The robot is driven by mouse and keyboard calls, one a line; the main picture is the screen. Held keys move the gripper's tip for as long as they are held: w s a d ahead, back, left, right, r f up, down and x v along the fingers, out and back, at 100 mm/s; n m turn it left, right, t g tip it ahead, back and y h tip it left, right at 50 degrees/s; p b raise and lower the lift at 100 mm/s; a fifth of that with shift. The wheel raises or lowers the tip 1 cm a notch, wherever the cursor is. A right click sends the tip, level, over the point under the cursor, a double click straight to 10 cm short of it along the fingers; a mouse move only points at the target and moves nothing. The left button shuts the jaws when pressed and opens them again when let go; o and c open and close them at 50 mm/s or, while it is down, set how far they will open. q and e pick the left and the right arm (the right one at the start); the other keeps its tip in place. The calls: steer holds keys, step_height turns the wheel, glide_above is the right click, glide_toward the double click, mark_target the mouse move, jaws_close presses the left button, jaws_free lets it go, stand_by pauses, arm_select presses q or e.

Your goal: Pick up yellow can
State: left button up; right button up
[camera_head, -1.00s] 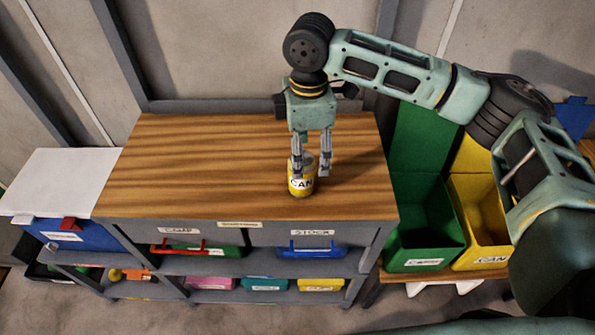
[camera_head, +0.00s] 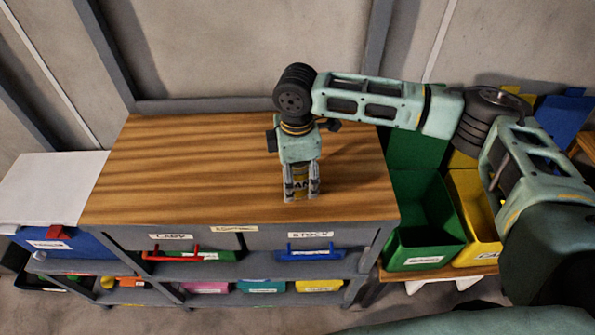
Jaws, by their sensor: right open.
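My right gripper (camera_head: 301,193) points down over the can. Its fingers are open and stand on either side of the can, hiding its left and right sides. I cannot tell whether the fingers touch it. The gripper's body hides the can's top. My left gripper is not in view.
A green bin (camera_head: 424,240) and a yellow bin (camera_head: 478,222) stand to the right of the bench. A white sheet (camera_head: 48,186) lies on the left. The bench top's left part is clear.

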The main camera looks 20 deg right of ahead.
steer(key=shift+f, duration=0.15)
steer(key=c, duration=0.9)
